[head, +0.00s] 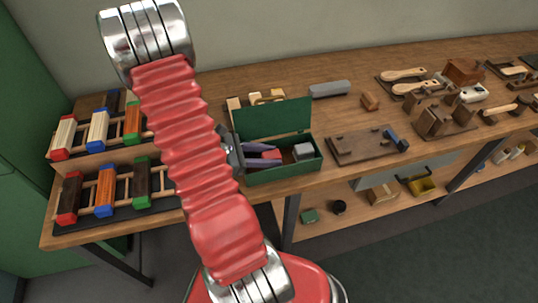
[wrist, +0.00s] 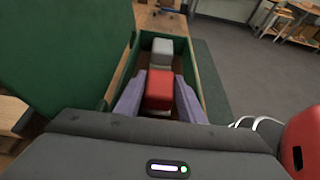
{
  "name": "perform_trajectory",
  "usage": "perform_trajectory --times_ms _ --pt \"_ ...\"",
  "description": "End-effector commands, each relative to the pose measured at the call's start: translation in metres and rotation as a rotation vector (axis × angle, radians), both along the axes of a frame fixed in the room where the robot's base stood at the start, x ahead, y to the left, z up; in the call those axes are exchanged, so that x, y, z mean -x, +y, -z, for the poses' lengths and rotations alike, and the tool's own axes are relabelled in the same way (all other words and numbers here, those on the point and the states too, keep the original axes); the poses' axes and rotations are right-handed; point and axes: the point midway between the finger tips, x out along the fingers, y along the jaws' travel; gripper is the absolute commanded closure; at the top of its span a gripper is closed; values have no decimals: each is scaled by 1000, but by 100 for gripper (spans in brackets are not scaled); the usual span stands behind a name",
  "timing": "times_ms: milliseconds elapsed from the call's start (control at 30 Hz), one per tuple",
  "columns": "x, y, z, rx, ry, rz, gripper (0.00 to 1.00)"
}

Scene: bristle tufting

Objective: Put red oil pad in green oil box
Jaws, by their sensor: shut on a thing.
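The green oil box (head: 284,172) stands on the workbench with its lid raised at the back. It also shows in the wrist view, its long wall (wrist: 193,62) on the right and its lid (wrist: 60,45) on the left. My gripper (head: 272,155) reaches into the box opening from the left, and its purple fingers (wrist: 158,97) are shut on the red oil pad (wrist: 159,90). The pad is between the box walls. A pale strip shows under it, and I cannot tell whether it touches the box floor. A grey pad (wrist: 162,49) lies beyond it in the box.
A dark wooden board (head: 360,147) lies right of the box. A grey bar (head: 329,89) and a small wooden block (head: 370,102) lie behind. Brush racks (head: 110,193) stand at the left. My arm covers part of the bench.

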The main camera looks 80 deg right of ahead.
Motion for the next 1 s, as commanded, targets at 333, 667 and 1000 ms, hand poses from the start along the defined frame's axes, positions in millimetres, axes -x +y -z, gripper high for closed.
perform_trajectory --times_ms 333,667,1000 --pt "0 0 2 0 0 1 87" --pt "0 0 2 0 0 1 57" --pt "-12 6 -5 3 -3 -1 57"
